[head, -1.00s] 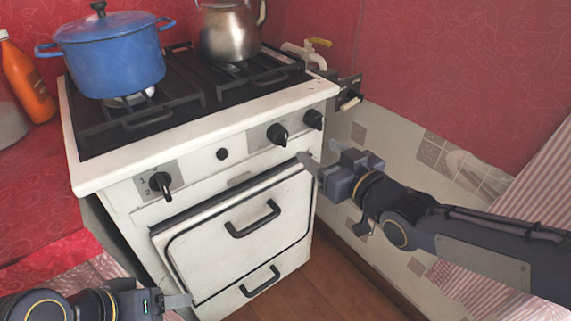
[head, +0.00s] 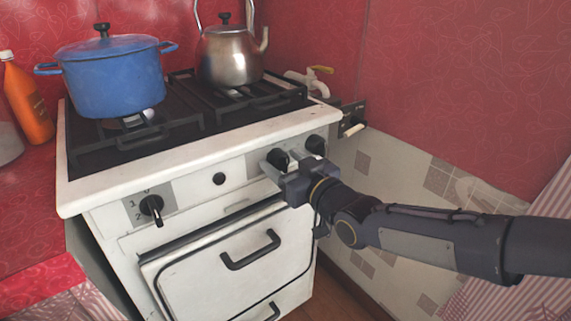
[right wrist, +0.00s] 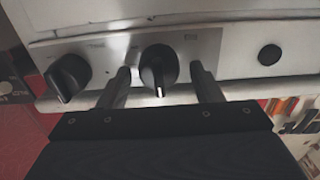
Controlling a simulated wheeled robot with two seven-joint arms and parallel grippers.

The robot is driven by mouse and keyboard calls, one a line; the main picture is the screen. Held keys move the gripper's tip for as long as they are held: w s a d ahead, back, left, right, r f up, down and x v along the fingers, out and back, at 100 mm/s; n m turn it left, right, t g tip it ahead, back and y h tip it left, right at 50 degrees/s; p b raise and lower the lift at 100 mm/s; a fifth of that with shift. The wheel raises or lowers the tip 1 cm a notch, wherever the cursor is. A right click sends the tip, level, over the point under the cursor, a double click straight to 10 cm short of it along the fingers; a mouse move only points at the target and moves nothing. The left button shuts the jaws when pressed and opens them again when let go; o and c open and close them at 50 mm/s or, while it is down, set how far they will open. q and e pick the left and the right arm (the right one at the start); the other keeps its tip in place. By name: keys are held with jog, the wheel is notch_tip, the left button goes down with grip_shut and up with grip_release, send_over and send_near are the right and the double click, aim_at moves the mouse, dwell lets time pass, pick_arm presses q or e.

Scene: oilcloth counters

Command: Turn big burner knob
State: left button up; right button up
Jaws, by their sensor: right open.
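The white stove's front panel (head: 236,172) carries several black knobs. My right gripper (head: 281,161) is open at the black knob (head: 278,157) right of the small button. In the right wrist view this knob (right wrist: 158,66) sits between the two open fingers, with a gap on each side; its pointer points down in that picture. Another knob (head: 316,144) is at the panel's right end and shows left of the fingers in the right wrist view (right wrist: 68,77). A third knob (head: 151,207) is at the panel's left. I cannot tell which label marks the big burner. My left gripper is out of view.
A blue pot (head: 117,78) and a steel kettle (head: 231,54) stand on the grates. The oven door handle (head: 250,250) juts out below the panel. A tiled wall (head: 415,185) is to the right. An orange bottle (head: 29,103) stands left of the stove.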

jog(key=c, duration=0.9)
jog(key=shift+c, duration=0.2)
jog(key=shift+m, duration=0.4)
jog(key=m+b, duration=0.1)
jog(key=m, duration=0.2)
jog(key=shift+d, duration=0.15)
jog(key=shift+c, duration=0.2)
jog(key=m, duration=0.4)
jog(key=shift+w+f+m, duration=0.1)
jog(key=shift+m, duration=0.2)
jog(key=m, duration=0.4)
jog(key=shift+f+m+b, duration=0.1)
jog(key=shift+m+b, duration=0.2)
jog(key=shift+b, duration=0.1)
jog(key=m, duration=0.4)
jog(key=shift+d+m+b, duration=0.1)
jog(key=shift+m+b, duration=0.2)
